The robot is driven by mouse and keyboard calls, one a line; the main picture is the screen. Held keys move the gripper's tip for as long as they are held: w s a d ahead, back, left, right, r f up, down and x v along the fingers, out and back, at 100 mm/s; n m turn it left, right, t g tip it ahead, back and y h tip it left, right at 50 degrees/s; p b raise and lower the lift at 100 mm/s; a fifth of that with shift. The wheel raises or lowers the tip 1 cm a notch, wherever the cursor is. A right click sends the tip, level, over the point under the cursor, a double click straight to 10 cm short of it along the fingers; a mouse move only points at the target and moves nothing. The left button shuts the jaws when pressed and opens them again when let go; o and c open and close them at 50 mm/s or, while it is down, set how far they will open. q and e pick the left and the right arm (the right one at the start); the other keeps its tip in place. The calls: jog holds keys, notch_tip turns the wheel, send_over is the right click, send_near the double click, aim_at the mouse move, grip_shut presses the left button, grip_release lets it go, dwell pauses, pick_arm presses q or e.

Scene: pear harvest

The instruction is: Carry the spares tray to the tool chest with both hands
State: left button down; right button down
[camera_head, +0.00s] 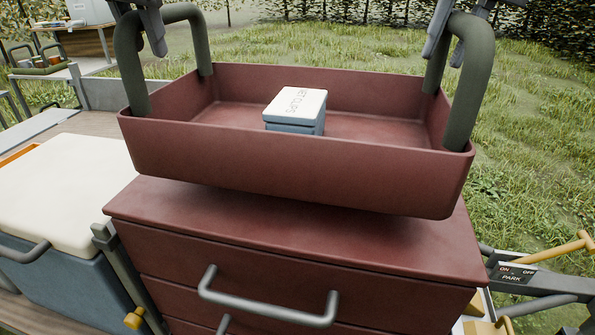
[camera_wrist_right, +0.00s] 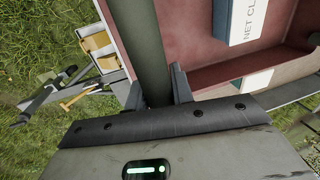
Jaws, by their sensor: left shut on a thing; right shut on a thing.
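The dark red spares tray (camera_head: 290,165) hangs above the dark red tool chest (camera_head: 300,232), slightly tilted, with a shadow on the chest top below it. A small blue box with a white lid (camera_head: 296,104), lettered partly as "NET CLIPS", sits inside the tray. My left gripper (camera_head: 152,30) is shut on the tray's left green handle (camera_head: 130,70). My right gripper (camera_head: 448,42) is shut on the right green handle (camera_head: 468,95). In the right wrist view the right gripper (camera_wrist_right: 155,88) has the handle bar between its fingers. Both grippers are cut by the top edge in the head view.
A blue cooler with a white lid (camera_head: 62,195) stands left of the chest. A lever panel marked ON, OFF and PARK (camera_head: 516,274) is at right. A table with a basket (camera_head: 40,65) is at back left. Grass lies open behind and right.

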aim_at(159, 89)
pick_arm(q)
jog(key=shift+f, duration=0.1)
pick_arm(e)
jog(key=shift+d+f, duration=0.1)
